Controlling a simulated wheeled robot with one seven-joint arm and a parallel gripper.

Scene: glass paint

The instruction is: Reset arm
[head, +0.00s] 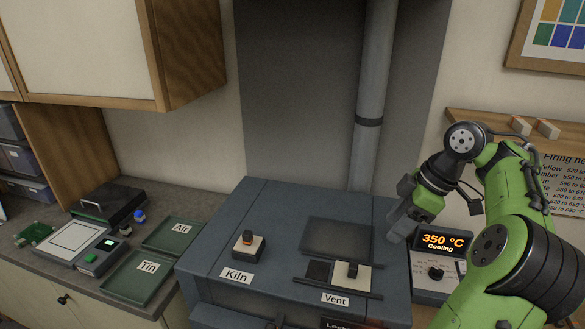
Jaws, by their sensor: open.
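My green arm comes in from the right side of the head view. My gripper (398,232) points down above the right part of the kiln top, left of the temperature display (443,241). Its jaws are open, and I see nothing held between them. The grey-blue kiln (215,245) stands in the middle. A switch on a pale plate (247,247) sits by the Kiln label, and a dark knob on a sliding plate (353,277) sits by the Vent label. The display reads 350 °C, Cooling.
A vertical pipe (371,110) rises behind the kiln. On the left counter are green trays labelled Air (170,237) and Tin (137,278), and a device with a white panel (73,241). Wall cabinets (90,45) hang at upper left. A shelf (500,124) is at right.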

